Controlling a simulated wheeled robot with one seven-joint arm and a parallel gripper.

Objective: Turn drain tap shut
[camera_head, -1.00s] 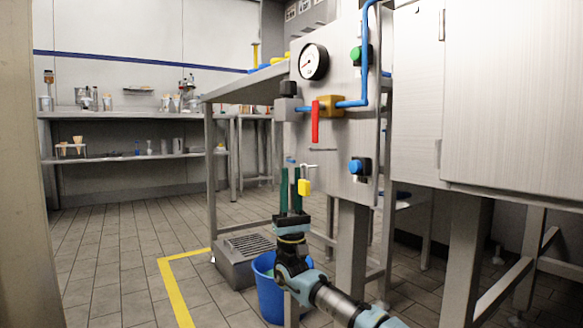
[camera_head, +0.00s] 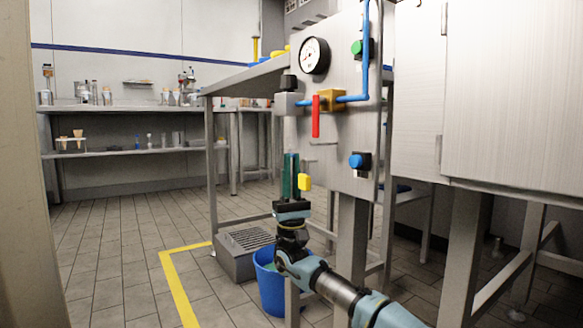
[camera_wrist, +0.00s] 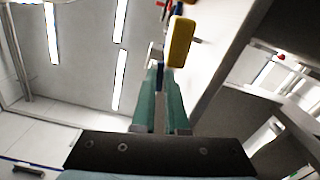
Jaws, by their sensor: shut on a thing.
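The drain tap's small blue handle (camera_wrist: 158,73) shows between my fingertips in the wrist view; most of it is hidden by the fingers. My gripper (camera_head: 291,157) has green fingers pointing up, below the grey block (camera_head: 287,104) at the panel's left edge. It also shows in the wrist view (camera_wrist: 160,78), shut on the blue handle. A yellow tag (camera_head: 304,182) hangs just right of the fingers, and looms close above them in the wrist view (camera_wrist: 180,42).
A red lever (camera_head: 316,118) hangs from the brass valve (camera_head: 331,99) on the panel, above right of my gripper. A blue bucket (camera_head: 270,285) stands below, behind my arm. A grey grated box (camera_head: 240,262) sits left of it. Open floor lies further left.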

